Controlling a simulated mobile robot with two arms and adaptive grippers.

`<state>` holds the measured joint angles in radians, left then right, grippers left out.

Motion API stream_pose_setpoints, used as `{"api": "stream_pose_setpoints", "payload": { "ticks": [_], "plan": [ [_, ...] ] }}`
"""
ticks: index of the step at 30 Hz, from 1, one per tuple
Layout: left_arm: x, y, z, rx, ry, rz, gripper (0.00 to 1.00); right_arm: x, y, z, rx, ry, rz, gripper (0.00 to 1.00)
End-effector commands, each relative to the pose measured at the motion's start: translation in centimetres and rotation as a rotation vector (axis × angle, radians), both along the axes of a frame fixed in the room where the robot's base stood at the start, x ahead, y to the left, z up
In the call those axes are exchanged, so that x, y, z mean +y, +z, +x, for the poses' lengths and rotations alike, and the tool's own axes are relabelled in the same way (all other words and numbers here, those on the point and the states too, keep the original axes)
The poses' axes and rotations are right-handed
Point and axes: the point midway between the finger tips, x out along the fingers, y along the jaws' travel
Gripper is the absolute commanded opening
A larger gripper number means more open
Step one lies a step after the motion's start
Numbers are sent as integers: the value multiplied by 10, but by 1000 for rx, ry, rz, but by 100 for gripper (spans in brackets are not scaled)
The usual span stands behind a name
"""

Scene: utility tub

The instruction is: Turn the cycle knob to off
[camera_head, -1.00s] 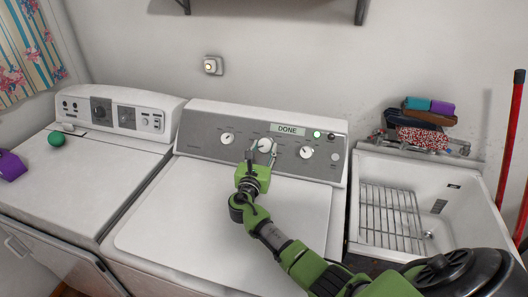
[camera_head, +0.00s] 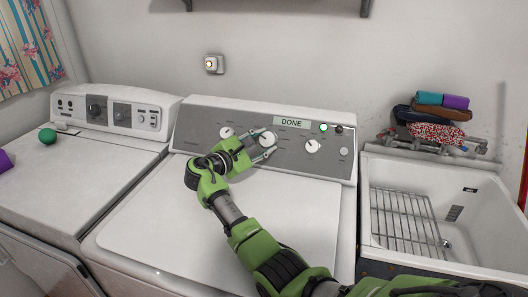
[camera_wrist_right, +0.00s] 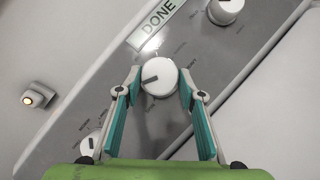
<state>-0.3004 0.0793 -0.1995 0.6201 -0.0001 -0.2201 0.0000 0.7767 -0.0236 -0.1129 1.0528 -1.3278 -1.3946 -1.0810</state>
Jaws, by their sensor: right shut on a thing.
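The machine's sloping grey control panel (camera_head: 200,133) carries a left knob (camera_head: 227,132), a middle white knob (camera_head: 268,138) and a right knob (camera_head: 312,146). My right gripper (camera_head: 267,143) is shut on the middle knob, coming in from the lower left. In the right wrist view the two teal-lined fingers stand on either side of this knob (camera_wrist_right: 160,77). Its dark pointer mark points left in that view. A display (camera_head: 291,123) above the knobs reads DONE. My left gripper is out of view.
A green light (camera_head: 323,127) and a dark button (camera_head: 338,130) sit at the panel's right. Another machine (camera_head: 70,190) with a green ball (camera_head: 47,136) stands at left. A white utility tub (camera_head: 480,215) with a wire rack (camera_head: 400,220) stands at right, folded cloths (camera_head: 435,115) behind.

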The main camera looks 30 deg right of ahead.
Motion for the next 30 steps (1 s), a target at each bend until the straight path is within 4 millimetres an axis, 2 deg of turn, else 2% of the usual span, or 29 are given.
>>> {"api": "stream_pose_setpoints", "payload": {
  "ticks": [1, 3, 13, 21, 30],
  "plan": [
    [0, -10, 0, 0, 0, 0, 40, 1, -4, 2, -30, -21, 27, 14],
    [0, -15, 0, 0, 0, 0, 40, 1, -3, 2, -73, -55, 64, 14],
    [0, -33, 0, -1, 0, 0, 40, 1, 2, 4, -276, -214, 239, 14],
    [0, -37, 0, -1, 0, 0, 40, 0, 6, 5, -443, -344, 383, 14],
    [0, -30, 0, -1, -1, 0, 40, -1, 9, 6, -605, -470, 521, 14]
  ]
}}
